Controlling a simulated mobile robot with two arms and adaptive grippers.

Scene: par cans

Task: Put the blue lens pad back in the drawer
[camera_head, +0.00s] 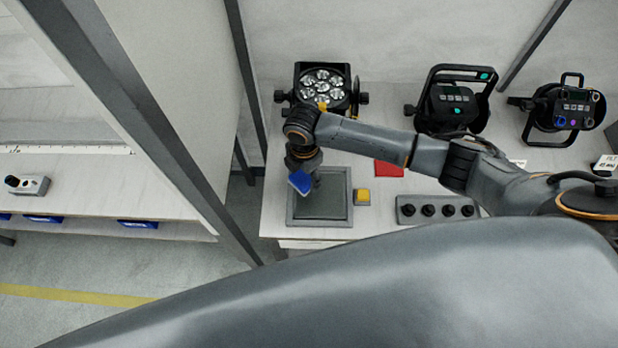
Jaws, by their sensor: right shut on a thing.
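The blue lens pad (300,183) is held at the lower end of my right gripper (304,172), above the left part of a grey-framed square tray (350,210) on the table. The pad looks tilted and clear of the tray, though its exact height is hard to judge. My right gripper is shut on it, and its fingers are partly hidden by the wrist. My left gripper is not in view. I cannot make out a drawer for certain; much of the table front (315,243) is hidden below.
Behind my arm stand par cans: one with a lit-looking lens face (324,88), another (450,105) and a third (565,108). A grey post (185,165) stands left.

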